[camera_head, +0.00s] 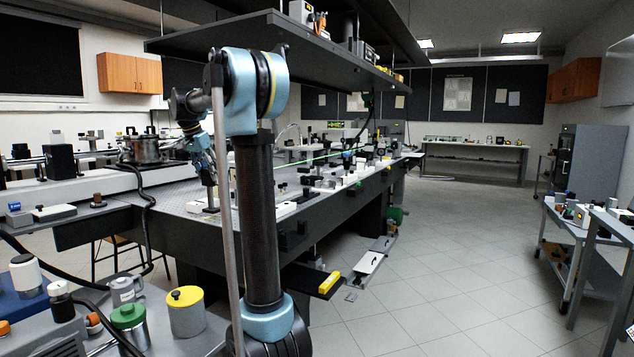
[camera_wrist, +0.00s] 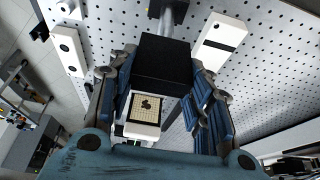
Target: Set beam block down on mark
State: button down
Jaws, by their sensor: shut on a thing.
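The black beam block (camera_wrist: 164,62) sits between the blue fingers of my gripper (camera_wrist: 163,78) in the wrist view. My gripper is shut on it, over the perforated optical table (camera_wrist: 265,75). In the head view my gripper (camera_head: 209,178) points down over the left part of the table (camera_head: 178,198); the block is not clear there. I cannot make out the mark, or whether the block touches the table.
A white slotted base (camera_wrist: 222,42) lies right of the block, and another white base (camera_wrist: 68,50) lies to the left near the table's edge. A green beam (camera_head: 325,157) crosses above the table among several optics. A dark shelf (camera_head: 330,50) hangs overhead.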

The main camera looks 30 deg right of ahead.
jog(key=shift+r, duration=2)
jog(key=shift+s, duration=0.1)
